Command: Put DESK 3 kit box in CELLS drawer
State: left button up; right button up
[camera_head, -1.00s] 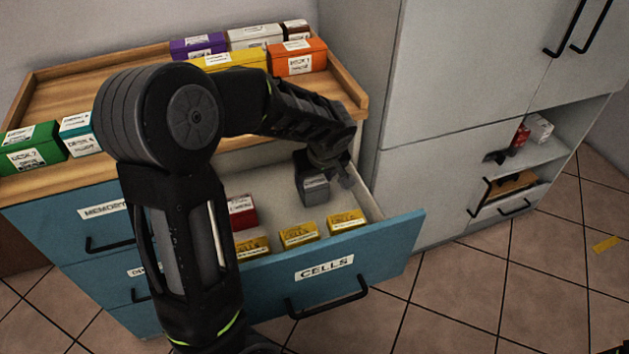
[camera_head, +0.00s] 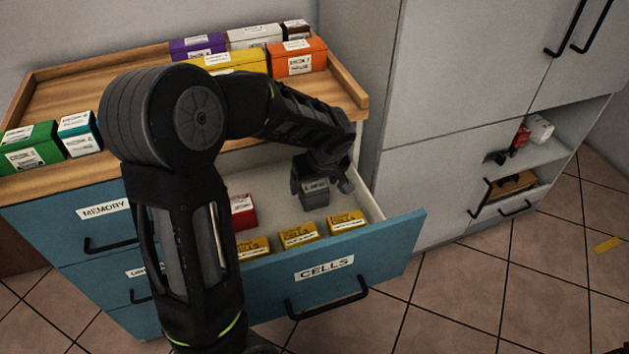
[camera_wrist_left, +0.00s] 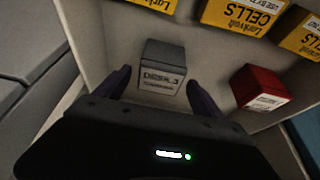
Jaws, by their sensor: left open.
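The open CELLS drawer (camera_head: 388,238) has a white inside and a blue front with a black handle. The grey DESK 3 kit box (camera_head: 315,194) is inside it, toward the back right, with its label facing the front. It also shows in the left wrist view (camera_wrist_left: 161,66), where it appears to stand on the drawer floor. My left gripper (camera_head: 322,180) reaches down into the drawer at the box. In the left wrist view my left gripper (camera_wrist_left: 158,80) is open, its fingers spread to either side of the box with gaps visible. My right gripper is not in view.
Yellow boxes (camera_head: 298,234) line the drawer front, and a red box (camera_head: 242,212) lies to the left, partly behind my arm. Several kit boxes, such as the orange one (camera_head: 298,58), stand on the wooden top. A grey cabinet (camera_head: 440,130) stands close at the right.

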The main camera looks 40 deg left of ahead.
pick_arm(q)
jog(key=shift+r+p, duration=0.25)
jog(key=shift+p, duration=0.05)
jog(key=p+v, duration=0.1)
jog(key=v, duration=1)
jog(key=shift+r, duration=0.4)
jog(key=shift+s, duration=0.1)
